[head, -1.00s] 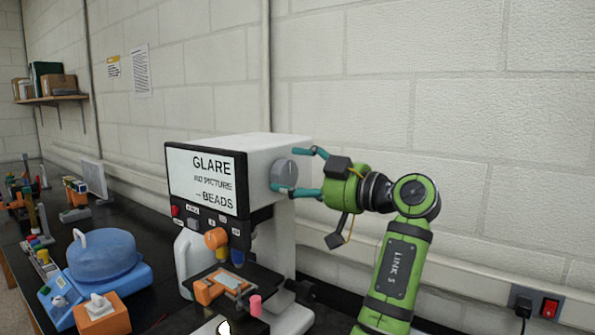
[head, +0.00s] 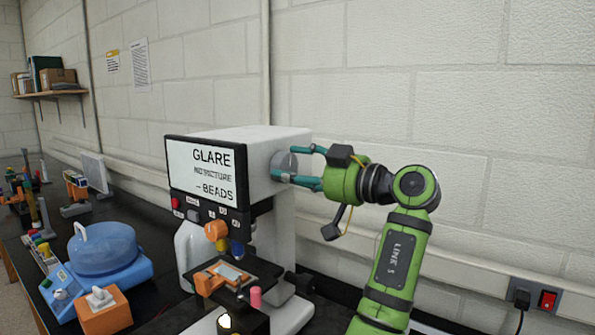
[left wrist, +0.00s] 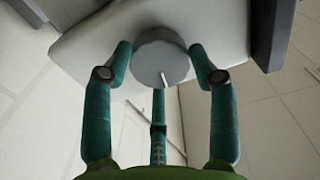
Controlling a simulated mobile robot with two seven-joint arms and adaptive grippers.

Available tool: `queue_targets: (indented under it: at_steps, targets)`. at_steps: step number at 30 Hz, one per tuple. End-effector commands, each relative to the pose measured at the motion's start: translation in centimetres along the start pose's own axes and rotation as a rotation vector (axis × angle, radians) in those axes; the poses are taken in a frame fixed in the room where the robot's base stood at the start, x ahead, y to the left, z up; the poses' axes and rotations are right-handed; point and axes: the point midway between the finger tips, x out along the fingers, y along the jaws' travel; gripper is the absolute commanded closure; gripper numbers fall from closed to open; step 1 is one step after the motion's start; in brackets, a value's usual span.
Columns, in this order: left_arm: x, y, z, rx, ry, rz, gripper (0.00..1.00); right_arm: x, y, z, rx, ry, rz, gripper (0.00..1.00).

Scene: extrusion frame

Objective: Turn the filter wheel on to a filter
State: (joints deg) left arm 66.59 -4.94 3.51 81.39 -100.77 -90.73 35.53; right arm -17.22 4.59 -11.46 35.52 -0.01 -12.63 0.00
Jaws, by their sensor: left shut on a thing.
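The filter wheel (head: 282,160) is a grey round knob on the right side of the white instrument (head: 280,140). My left gripper (head: 287,163) is shut on it, with teal fingers on opposite sides of the rim. In the left wrist view the knob (left wrist: 158,60) sits between the fingertips, and a pale pointer line on its face points down in the picture. My right gripper is not in view.
An orange knob (head: 216,231) and a stage (head: 235,275) are at the instrument's front. A blue domed device (head: 103,250) and an orange box (head: 104,312) stand to the left on the black bench. A wall outlet with a red switch (head: 547,300) is at lower right.

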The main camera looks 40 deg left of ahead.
Motion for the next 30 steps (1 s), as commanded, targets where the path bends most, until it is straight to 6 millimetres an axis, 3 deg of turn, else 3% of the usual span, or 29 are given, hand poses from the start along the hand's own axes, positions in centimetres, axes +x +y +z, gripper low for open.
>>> queue_targets:
  at_steps: [30]
  targets:
    - [0.01,0.09,-0.36,0.943,0.007,0.0,0.74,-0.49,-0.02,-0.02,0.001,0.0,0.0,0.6]
